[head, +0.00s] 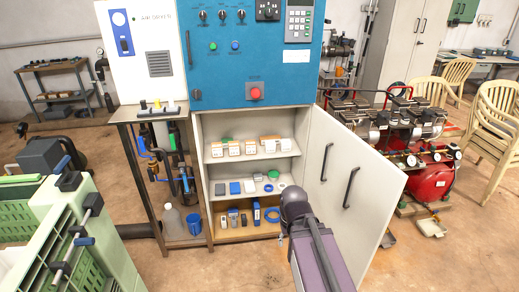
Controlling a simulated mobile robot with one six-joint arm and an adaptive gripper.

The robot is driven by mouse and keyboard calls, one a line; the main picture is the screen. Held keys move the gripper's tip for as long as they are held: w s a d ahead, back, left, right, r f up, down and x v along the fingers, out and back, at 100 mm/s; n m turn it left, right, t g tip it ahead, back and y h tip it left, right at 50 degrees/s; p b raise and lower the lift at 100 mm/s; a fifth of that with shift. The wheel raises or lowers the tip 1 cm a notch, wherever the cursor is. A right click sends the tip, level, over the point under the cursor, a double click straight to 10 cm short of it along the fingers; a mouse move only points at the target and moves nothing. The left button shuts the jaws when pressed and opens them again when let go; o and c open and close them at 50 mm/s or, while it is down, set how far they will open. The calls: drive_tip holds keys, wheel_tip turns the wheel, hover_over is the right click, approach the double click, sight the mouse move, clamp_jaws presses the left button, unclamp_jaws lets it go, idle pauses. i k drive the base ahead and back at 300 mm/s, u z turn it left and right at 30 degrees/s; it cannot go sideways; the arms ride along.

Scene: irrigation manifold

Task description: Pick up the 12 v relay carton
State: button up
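Several small white-and-tan cartons (234,148) stand in a row on the upper shelf of the open cabinet. Their labels are too small to read, so I cannot tell which one is the 12 V relay carton. A green item shows behind the row. My arm (318,250) rises from the bottom edge in front of the cabinet's lower right. Its dark rounded joint (295,203) is below and to the right of the cartons. My gripper's fingers cannot be made out.
The middle shelf holds small boxes (235,188) and a green roll (273,173). The bottom shelf holds blue and grey items (256,213). The open cabinet door (350,180) stands to the right of my arm. A metal stand (130,120) is on the left.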

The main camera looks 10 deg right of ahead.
sight(251, 145)
drive_tip(key=u, duration=0.1)
drive_tip(key=i, duration=0.95)
drive_tip(key=z, duration=0.05)
